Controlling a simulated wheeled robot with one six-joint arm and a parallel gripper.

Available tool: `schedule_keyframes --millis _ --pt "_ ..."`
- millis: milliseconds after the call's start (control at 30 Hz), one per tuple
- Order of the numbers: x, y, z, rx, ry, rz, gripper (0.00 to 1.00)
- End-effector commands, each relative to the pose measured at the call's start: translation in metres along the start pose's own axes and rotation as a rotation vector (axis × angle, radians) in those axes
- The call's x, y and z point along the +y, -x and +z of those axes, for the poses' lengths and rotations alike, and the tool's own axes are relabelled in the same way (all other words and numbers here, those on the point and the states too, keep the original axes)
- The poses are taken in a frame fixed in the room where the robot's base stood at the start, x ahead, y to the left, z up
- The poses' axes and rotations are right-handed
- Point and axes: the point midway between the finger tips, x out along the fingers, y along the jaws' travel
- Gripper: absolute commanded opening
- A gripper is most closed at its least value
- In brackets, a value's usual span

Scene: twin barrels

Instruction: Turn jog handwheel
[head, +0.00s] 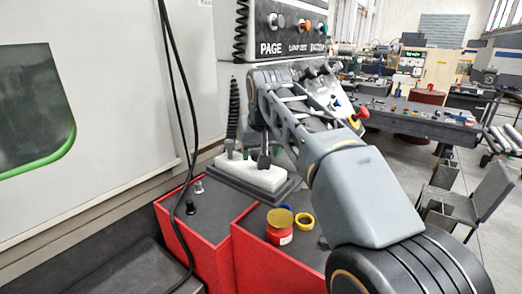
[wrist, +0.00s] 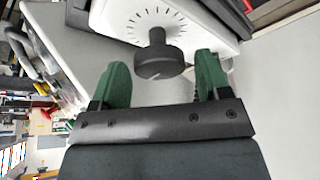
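The jog handwheel looks to be the black round knob (wrist: 157,60) in the wrist view. It stands out from a white panel (wrist: 205,22) with a ring of dark tick marks. My gripper (wrist: 162,66) is open, with its green fingers to the left and right of the knob. A gap shows on each side, so neither finger appears to touch it.
A white block (head: 250,172) sits on a dark base on the red cabinet (head: 258,259). A black cable (head: 183,110) hangs at the left. A workbench (head: 425,122) stands behind right.

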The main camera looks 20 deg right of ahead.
Motion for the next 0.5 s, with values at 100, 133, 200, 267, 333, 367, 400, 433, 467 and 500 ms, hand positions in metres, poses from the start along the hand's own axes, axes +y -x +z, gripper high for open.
schedule_keyframes --millis 100,133,200,267,333,367,400,433,467,500 --pt "0.0000 0.0001 0.0000 0.000 0.000 0.000 0.58" --pt "0.0000 0.0001 0.0000 0.000 0.000 0.000 0.55" --pt "0.0000 0.0001 0.0000 0.000 0.000 0.000 0.49" --pt "0.0000 0.0002 0.0000 0.000 0.000 0.000 0.43" --pt "0.0000 0.0002 0.0000 0.000 0.000 0.000 0.36" --pt "-0.0001 0.0002 0.0000 0.000 0.000 0.000 0.33" --pt "-0.0001 0.0002 0.0000 0.000 0.000 0.000 0.29" --pt "-0.0001 0.0002 0.0000 0.000 0.000 0.000 0.28" --pt "-0.0001 0.0003 0.0000 0.000 0.000 0.000 0.28" --pt "0.0000 0.0003 0.0000 0.000 0.002 -0.001 0.28"
